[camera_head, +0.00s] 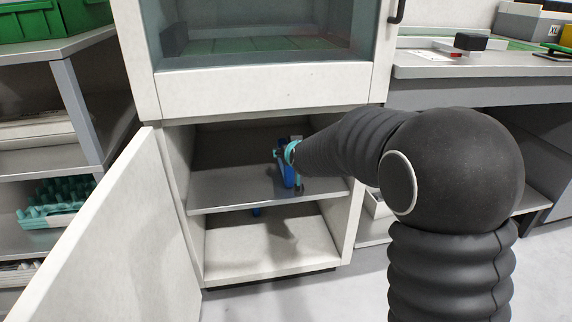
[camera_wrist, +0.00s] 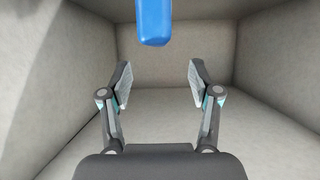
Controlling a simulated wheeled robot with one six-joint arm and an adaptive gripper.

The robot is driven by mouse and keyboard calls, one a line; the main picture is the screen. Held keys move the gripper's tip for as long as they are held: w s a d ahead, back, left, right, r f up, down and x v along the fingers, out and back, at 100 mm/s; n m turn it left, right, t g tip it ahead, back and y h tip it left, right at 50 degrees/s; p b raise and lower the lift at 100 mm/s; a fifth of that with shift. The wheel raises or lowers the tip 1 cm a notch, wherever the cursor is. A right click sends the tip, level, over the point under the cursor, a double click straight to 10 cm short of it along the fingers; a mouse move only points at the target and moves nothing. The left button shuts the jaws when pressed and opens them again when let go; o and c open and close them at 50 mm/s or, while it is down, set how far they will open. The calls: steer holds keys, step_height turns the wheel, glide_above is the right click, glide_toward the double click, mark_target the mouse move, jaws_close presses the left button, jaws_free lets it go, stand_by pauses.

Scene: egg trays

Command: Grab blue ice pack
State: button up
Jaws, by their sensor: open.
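The blue ice pack (camera_wrist: 153,22) shows at the top middle of the wrist view, cut off by the upper edge. It lies between the lines of my two fingers but higher in the picture than their tips, and no finger touches it there. My gripper (camera_wrist: 158,78) is open and empty. In the head view a blue piece (camera_head: 287,174) shows at my gripper (camera_head: 298,180) over the cabinet's middle shelf (camera_head: 235,190). My arm partly hides this spot. I cannot tell whether this piece is the ice pack. A smaller blue bit (camera_head: 256,211) shows just below the shelf's front edge.
The white cabinet's door (camera_head: 110,245) stands open at the left. The cabinet walls (camera_head: 178,165) and the shelf close in around my gripper. The bottom compartment (camera_head: 265,250) looks mostly clear. A shelving unit with a teal tray (camera_head: 52,208) stands left, a workbench (camera_head: 465,65) right.

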steer(key=x, duration=0.3)
steer(key=shift+w+f, duration=0.1)
steer(key=shift+w, duration=0.1)
steer(key=shift+b+x, duration=0.4)
steer(key=shift+x, duration=2.2)
steer(key=shift+d+f, duration=0.1)
steer(key=shift+d, duration=0.1)
steer(key=shift+c, duration=0.2)
jaws_close()
